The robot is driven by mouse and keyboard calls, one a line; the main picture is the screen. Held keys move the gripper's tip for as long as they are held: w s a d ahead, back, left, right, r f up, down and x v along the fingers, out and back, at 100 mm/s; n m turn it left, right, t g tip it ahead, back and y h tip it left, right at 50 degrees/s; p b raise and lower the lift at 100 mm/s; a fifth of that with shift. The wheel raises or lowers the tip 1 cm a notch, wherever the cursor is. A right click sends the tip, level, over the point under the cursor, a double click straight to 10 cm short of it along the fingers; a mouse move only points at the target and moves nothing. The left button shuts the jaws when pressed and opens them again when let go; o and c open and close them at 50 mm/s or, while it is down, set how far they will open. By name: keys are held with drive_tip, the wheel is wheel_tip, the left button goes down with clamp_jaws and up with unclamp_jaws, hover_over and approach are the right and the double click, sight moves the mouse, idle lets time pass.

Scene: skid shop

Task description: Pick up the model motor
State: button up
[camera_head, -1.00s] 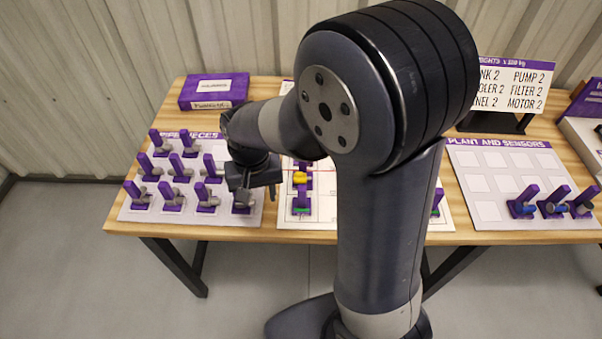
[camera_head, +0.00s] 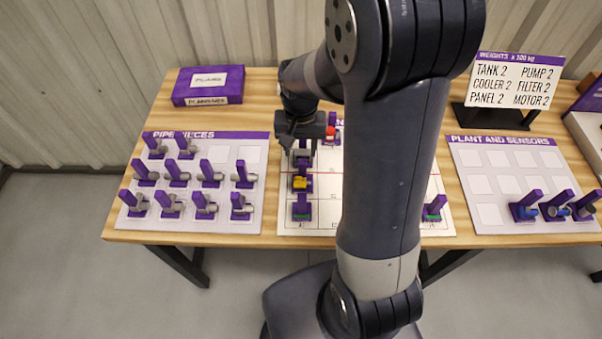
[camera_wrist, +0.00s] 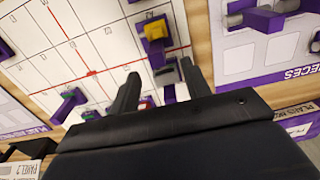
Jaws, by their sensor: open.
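I cannot tell for sure which piece is the model motor. Several purple-handled pieces with blue cylinders (camera_head: 555,211) stand on the plant and sensors board at the right. My gripper (camera_head: 306,138) is over the middle board, open and empty. In the wrist view, the grey-block piece (camera_wrist: 167,76) lies between or just below its fingers, and the yellow block (camera_wrist: 155,30) is beyond.
The pipe pieces board (camera_head: 225,222) at the left holds several grey pieces. The plant and sensors board (camera_head: 480,185) has many empty squares. A purple box (camera_head: 208,86) and a weights sign (camera_head: 512,80) stand at the back. My arm hides much of the middle board (camera_head: 320,190).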

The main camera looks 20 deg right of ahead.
sight(303, 163)
wheel_tip(303, 163, down, 3)
drive_tip(key=shift+r, duration=0.1)
drive_tip(key=f, duration=0.2)
drive_tip(key=f+p, duration=0.1)
drive_tip(key=shift+s+d+f, duration=0.2)
drive_tip(key=shift+s+f, duration=0.1)
drive_tip(key=shift+f, duration=0.85)
drive_tip(key=shift+c, duration=0.5)
clamp_jaws()
